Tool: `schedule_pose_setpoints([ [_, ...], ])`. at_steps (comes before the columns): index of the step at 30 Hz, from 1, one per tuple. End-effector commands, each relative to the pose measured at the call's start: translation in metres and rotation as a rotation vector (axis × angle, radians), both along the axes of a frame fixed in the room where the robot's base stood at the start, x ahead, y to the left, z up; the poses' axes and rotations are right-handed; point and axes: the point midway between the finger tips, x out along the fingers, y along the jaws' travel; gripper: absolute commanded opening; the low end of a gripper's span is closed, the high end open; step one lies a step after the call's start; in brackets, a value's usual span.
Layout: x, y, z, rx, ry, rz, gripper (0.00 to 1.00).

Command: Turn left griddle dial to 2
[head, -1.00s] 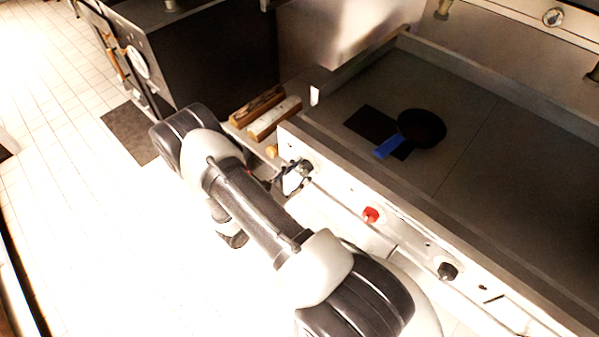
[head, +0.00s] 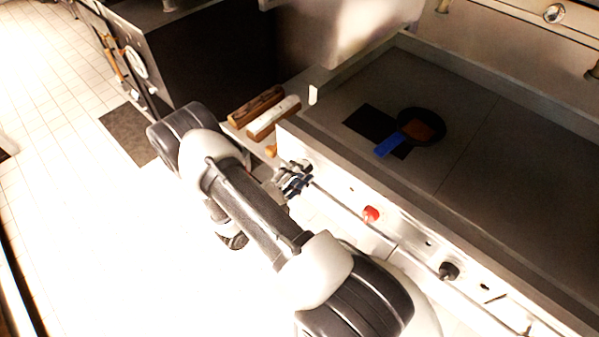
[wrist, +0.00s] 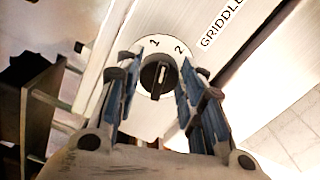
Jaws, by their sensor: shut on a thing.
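The left griddle dial (wrist: 158,78) has a black knob on a round white plate marked 1 and 2, beside the word GRIDDLE. A pale line on the knob seems to point up between 1 and 2; its exact angle is hard to tell. My gripper (wrist: 161,70) has its blue-padded fingers on either side of the knob and is shut on it. In the head view my gripper (head: 293,183) is at the left end of the griddle's front panel and mostly hides the dial.
A red knob (head: 371,214) and a black knob (head: 448,271) sit further right on the panel, above a long rail. A pan (head: 423,127) with a blue handle lies on the griddle (head: 480,150). Floor is open at left.

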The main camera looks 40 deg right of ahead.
Motion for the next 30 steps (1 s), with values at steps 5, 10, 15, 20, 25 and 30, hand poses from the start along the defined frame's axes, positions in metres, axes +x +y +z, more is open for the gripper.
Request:
schedule_pose_setpoints([
  [5, -0.0002, 0.0, -0.0011, 0.012, -0.158, 0.0, 0.12],
  [10, -0.0003, 0.0001, -0.0017, 0.023, -0.29, 0.0, 0.12],
  [15, -0.0002, 0.0001, -0.0021, 0.031, -0.392, 0.0, 0.12],
  [20, -0.0002, 0.0, -0.0024, 0.036, -0.455, 0.0, 0.12],
  [25, -0.0001, 0.0001, -0.0025, 0.038, -0.489, 0.0, 0.12],
  [30, 0.0, 0.0, -0.0026, 0.039, -0.501, 0.0, 0.12],
])
